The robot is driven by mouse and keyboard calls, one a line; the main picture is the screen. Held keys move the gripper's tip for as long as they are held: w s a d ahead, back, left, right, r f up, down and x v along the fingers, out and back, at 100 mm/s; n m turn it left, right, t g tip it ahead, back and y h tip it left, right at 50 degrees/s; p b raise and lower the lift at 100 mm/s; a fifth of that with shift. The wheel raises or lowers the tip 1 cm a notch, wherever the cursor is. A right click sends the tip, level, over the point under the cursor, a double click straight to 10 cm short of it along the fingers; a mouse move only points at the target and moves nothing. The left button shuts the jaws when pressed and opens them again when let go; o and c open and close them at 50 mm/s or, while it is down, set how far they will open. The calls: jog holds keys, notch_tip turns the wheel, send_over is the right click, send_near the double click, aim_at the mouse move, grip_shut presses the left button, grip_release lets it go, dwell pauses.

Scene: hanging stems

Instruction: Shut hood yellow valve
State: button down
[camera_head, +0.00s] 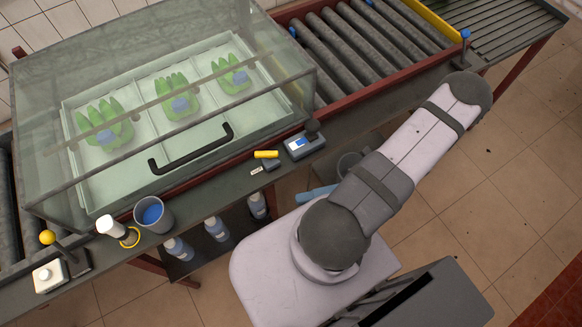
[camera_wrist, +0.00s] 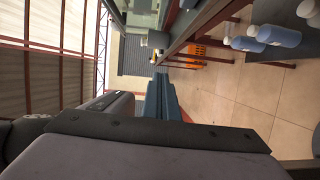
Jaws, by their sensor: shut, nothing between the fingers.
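The yellow valve handle (camera_head: 266,154) is a short bar on a small dark block on the bench strip, just in front of the clear hood (camera_head: 60,110). The bar lies nearly level in the picture, and a small pale label sits below it. The hood is down, with a black handle (camera_head: 190,150) on its front. My gripper (camera_wrist: 163,90) shows as bluish fingers in the wrist view, shut and holding nothing. In the head view my arm is at the right, off the valve, and its fingers cannot be made out clearly. The valve cannot be made out in the wrist view.
A grey box with a blue screen (camera_head: 303,144) stands right of the valve. A grey cup (camera_head: 154,213), a white cylinder (camera_head: 110,226) and a yellow-knobbed lever (camera_head: 48,238) stand at the left. Several bottles (camera_head: 216,229) sit on a lower shelf. Rollers (camera_head: 360,50) run behind.

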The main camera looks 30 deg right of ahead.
jog(key=d+m+t+h+b, duration=0.1)
jog(key=d+m+t+h, duration=0.2)
jog(key=d+m+t, duration=0.25)
jog(key=b, duration=0.2)
send_near(267, 156)
jog(key=shift+n+t, duration=0.45)
jog(key=a, duration=0.5)
jog(key=shift+w+f, duration=0.1)
jog(key=shift+f, duration=0.25)
jog(key=shift+w+d+r, duration=0.1)
jog(key=shift+w+d, duration=0.45)
jog(key=shift+w, duration=0.25)
